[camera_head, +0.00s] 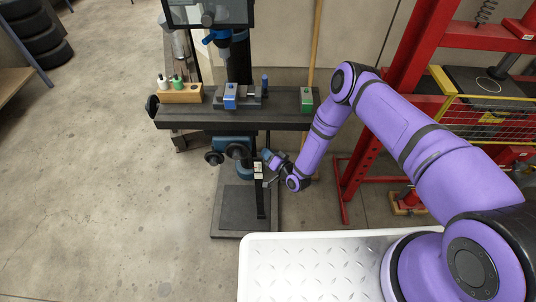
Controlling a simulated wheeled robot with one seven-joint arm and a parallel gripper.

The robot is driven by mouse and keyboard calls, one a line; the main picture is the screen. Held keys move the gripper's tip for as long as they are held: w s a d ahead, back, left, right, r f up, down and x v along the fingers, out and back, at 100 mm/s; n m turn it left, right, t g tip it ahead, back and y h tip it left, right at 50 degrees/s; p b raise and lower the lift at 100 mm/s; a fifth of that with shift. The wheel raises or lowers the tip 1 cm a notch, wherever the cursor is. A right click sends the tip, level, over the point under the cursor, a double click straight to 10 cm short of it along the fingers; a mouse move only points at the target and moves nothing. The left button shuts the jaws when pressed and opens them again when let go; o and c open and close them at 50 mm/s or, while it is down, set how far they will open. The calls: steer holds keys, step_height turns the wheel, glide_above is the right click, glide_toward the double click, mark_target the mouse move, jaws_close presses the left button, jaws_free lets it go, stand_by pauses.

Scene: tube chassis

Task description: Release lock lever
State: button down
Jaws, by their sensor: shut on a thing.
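A dark drill press stands on a black floor plate, with its black table (185,117) across the middle of the view. Below the table are a blue-grey bracket (233,142) and round black knobs. A long black bar (261,200) with a pale patch (258,167) near its top hangs down below the table; it appears to be the lock lever. My gripper (266,172), at the end of my purple arm, is at the upper part of this bar and looks shut on it. The fingertips are small and partly hidden, so the exact contact is unclear.
On the table are a wooden block (181,93) with small bottles, a vise (252,98) with a blue block, and a green block (306,101). A red press frame (381,120) stands at right.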

steer(key=c, duration=1)
jaws_free()
steer(key=shift+f, duration=0.1)
